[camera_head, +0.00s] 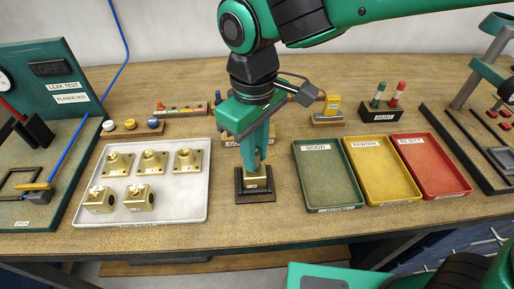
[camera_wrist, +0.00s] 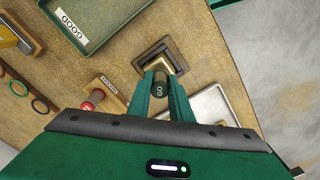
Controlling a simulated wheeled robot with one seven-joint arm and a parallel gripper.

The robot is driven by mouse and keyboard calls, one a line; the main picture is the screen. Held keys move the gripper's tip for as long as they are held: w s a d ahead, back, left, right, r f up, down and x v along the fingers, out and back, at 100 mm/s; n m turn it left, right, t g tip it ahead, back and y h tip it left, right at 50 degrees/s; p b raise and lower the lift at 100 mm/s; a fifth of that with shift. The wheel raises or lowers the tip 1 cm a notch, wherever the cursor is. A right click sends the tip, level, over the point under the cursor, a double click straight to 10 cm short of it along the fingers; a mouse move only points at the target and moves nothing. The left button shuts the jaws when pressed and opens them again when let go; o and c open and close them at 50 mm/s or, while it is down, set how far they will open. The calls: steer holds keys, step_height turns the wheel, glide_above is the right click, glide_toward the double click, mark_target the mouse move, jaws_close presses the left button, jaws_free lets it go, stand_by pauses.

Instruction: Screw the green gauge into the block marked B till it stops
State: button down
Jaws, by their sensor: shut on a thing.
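My gripper (camera_head: 258,164) is shut on a dark cylinder marked GO (camera_wrist: 160,88), the green gauge, and points straight down. Below it a brass block (camera_head: 257,184) sits in a black square fixture (camera_head: 254,198); the block also shows in the wrist view (camera_wrist: 158,62). The fingertips are right over the block's top. The gauge's lower end is hidden, so I cannot tell how deep it sits in the block. A small label is on the block's front, too small to read.
A pale tray (camera_head: 180,214) with several brass parts stands left of the fixture. Green (camera_head: 325,173), yellow (camera_head: 383,170) and red (camera_head: 430,166) trays stand right. A wooden rack with a red-topped piece (camera_wrist: 93,100) is close by. A leak-test stand (camera_head: 60,130) is far left.

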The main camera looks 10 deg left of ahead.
steer(key=m, duration=0.6)
steer(key=c, duration=1.8)
jaws_free()
steer(key=shift+o, duration=0.2)
steer(key=n, duration=0.6)
steer(key=shift+n, duration=0.3)
steer(key=n, duration=0.5)
steer(key=shift+n, duration=0.4)
steer(key=shift+c, duration=0.3)
